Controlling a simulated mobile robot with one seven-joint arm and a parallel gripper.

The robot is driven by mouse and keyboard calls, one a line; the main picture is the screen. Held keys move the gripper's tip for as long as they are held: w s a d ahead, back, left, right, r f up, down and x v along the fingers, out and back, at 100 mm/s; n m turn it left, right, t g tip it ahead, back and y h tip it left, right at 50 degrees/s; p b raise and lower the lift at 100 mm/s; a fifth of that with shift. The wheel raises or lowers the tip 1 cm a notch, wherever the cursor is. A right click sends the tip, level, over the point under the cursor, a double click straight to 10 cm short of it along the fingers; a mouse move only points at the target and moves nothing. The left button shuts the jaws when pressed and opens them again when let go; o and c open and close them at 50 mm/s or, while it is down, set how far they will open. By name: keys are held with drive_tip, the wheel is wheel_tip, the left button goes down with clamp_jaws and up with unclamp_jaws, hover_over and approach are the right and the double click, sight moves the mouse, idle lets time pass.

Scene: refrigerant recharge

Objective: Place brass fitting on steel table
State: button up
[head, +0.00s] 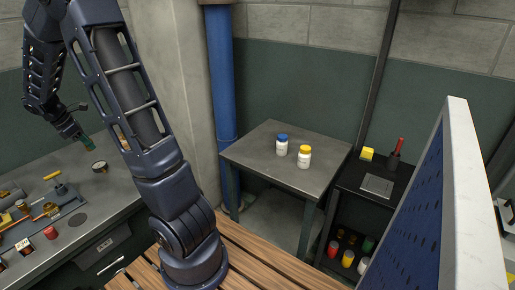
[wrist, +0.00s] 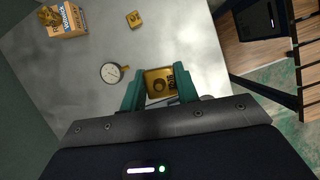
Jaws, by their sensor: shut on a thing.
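A brass fitting (wrist: 160,84), block-shaped with a round marking on its face, sits between the green fingers of my gripper (wrist: 159,75) in the wrist view. The gripper is shut on it, over the grey worktop. In the head view my gripper (head: 84,141) is at the far left, above the grey workbench (head: 112,190); the fitting cannot be made out there. The steel table (head: 255,150) stands at the centre of the head view, well to the right of my gripper. It carries a blue-capped bottle (head: 282,145) and a yellow-capped bottle (head: 304,157).
A round gauge (head: 99,167) lies on the workbench near my gripper. The wrist view also shows a small brass block (wrist: 134,19) and a printed box (wrist: 62,20). A blue pipe (head: 221,80) rises behind the steel table. The steel table's left and front top is clear.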

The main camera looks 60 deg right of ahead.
drive_tip(key=s+d+f+m+g+y, duration=0.15)
drive_tip(key=d+m, duration=0.25)
drive_tip(key=d, duration=1.2)
drive_tip(key=s+d+m+g, duration=0.1)
drive_tip(key=s+d+m, duration=0.25)
drive_tip(key=d, duration=1.35)
drive_tip(key=s+d+f+m+g+y, duration=0.1)
drive_tip(key=s+d+m, duration=0.3)
drive_tip(key=s+d, duration=0.9)
drive_tip(key=s+d+m+y, duration=0.2)
drive_tip(key=s+d+m, duration=0.3)
drive_tip(key=s+d, duration=0.7)
drive_tip(key=shift+n, duration=0.25)
drive_tip(key=f, duration=0.6)
drive_tip(key=w+d+f, duration=0.1)
drive_tip(key=f, duration=0.6)
drive_tip(key=d+f, duration=0.1)
drive_tip(key=f, duration=0.6)
drive_tip(key=shift+w+d+f, duration=0.1)
drive_tip(key=shift+w, duration=0.25)
drive_tip(key=o, duration=1)
drive_tip(key=shift+f, duration=0.15)
drive_tip(key=v, duration=1.2)
drive_tip(key=shift+w, duration=0.15)
